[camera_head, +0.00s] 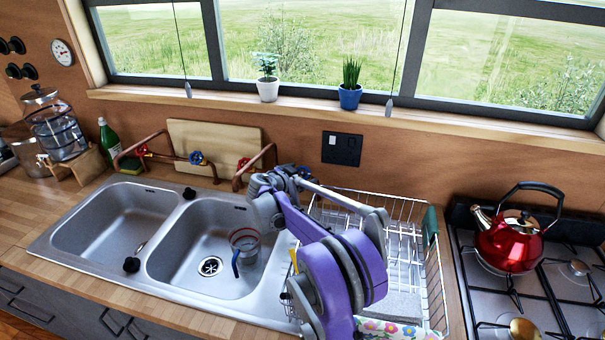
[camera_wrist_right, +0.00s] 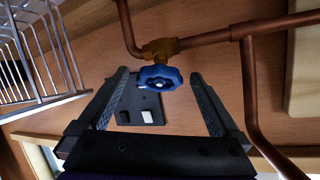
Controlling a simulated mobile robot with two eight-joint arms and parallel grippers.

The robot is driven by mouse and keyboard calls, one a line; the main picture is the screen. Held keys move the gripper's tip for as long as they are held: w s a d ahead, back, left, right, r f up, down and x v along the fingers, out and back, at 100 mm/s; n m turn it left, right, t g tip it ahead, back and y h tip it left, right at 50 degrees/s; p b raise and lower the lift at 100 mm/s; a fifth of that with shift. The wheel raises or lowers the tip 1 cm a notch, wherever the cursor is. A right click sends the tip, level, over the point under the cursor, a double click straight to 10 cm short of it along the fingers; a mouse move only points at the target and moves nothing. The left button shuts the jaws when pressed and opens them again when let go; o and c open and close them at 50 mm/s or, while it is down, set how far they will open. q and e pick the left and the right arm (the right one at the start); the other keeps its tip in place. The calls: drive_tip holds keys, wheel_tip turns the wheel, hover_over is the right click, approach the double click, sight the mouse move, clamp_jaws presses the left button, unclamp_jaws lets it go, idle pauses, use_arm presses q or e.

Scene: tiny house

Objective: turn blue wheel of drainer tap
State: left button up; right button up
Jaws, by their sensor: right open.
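The blue wheel (camera_wrist_right: 160,78) sits on a brass valve (camera_wrist_right: 160,48) of a copper pipe in the right wrist view. My right gripper (camera_wrist_right: 158,74) is open, with one finger on each side of the wheel and a gap to each. I cannot tell whether the fingertips reach past the wheel. In the head view my right gripper (camera_head: 284,176) is at the wall behind the right basin, by the drainer's left back corner. A bit of blue at its tip there may be this wheel (camera_head: 304,171). My left gripper is not in view.
The dish drainer (camera_head: 398,234) stands right of the basins. Other taps carry a red wheel (camera_head: 243,163) and another blue wheel (camera_head: 197,158). A wooden board (camera_head: 213,137) leans behind. A wall socket (camera_head: 342,149) and a red kettle (camera_head: 508,245) are to the right.

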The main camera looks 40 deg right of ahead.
drive_tip(key=shift+w+d+f, duration=0.15)
drive_tip(key=shift+d+f, duration=0.05)
drive_tip(key=shift+d, duration=0.3)
drive_tip(key=c, duration=1.4)
drive_tip(key=shift+n+t, duration=0.7)
drive_tip(key=shift+n, duration=0.5)
drive_tip(key=o, duration=1.4)
drive_tip(key=v, duration=1.1)
drive_tip(key=shift+r, duration=0.15)
